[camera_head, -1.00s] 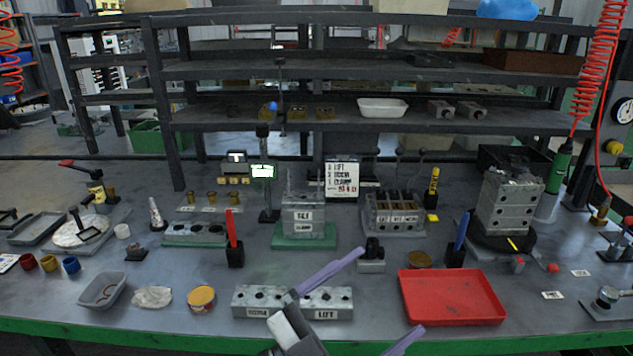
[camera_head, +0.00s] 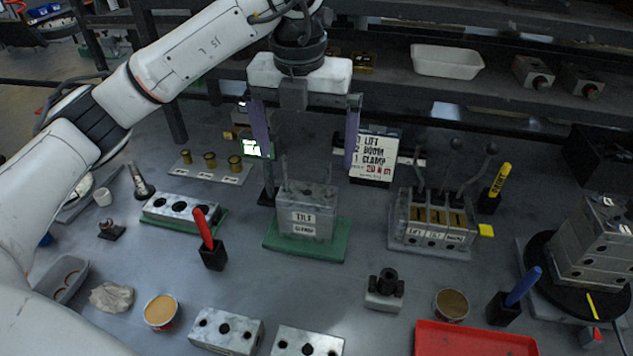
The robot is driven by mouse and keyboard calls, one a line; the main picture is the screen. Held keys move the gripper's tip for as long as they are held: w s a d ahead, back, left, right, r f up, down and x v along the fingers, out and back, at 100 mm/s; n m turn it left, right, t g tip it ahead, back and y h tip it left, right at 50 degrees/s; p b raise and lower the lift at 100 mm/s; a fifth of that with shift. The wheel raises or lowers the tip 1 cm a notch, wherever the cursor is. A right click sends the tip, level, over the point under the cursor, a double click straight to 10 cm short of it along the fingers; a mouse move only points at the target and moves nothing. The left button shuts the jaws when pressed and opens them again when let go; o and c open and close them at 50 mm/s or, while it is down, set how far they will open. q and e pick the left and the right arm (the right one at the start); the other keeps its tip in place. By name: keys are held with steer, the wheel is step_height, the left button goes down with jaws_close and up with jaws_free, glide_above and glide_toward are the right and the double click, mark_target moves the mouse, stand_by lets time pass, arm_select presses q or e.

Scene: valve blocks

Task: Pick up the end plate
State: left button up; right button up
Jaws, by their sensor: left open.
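My left gripper (camera_head: 308,157) is open and empty, pointing down with its two purple fingers wide apart. It hangs above and behind the grey valve stack labelled TILT and CLAMP (camera_head: 306,222), which stands on a green mat with thin rods rising from it. No part bears a readable end plate label. A pale metal block with holes (camera_head: 182,212), possibly the end plate, lies on another green mat to the left, apart from the gripper. Two more metal blocks lie at the front edge, one at the left (camera_head: 226,331) and one beside it (camera_head: 307,342). My right gripper is out of view.
A valve bank with levers (camera_head: 432,222) stands right of the stack. A red tray (camera_head: 475,340) lies at the front right. Pen holders with a red pen (camera_head: 203,228) and a blue pen (camera_head: 523,285) stand upright. A sign (camera_head: 374,156) and shelf stand behind.

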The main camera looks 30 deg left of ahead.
mark_target(308, 191)
arm_select(q)
step_height(308, 191, down, 4)
steer(key=shift+r, duration=0.15)
steer(key=f, duration=0.3)
steer(key=f+p, duration=0.1)
steer(key=f, duration=0.1)
steer(key=shift+w+a+f, duration=0.15)
steer(key=shift+w+f, duration=0.15)
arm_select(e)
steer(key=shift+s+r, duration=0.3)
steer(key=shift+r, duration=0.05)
arm_select(q)
steer(key=shift+c, duration=0.3)
steer(key=c, duration=1.1)
steer(key=shift+c, duration=0.3)
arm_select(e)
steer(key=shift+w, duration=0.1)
arm_select(q)
steer(key=shift+r, duration=0.15)
steer(key=shift+w+r, duration=0.1)
steer(key=shift+r, duration=0.1)
step_height(308, 191, up, 17)
steer(key=shift+r+p, duration=0.2)
steer(key=shift+p, duration=0.15)
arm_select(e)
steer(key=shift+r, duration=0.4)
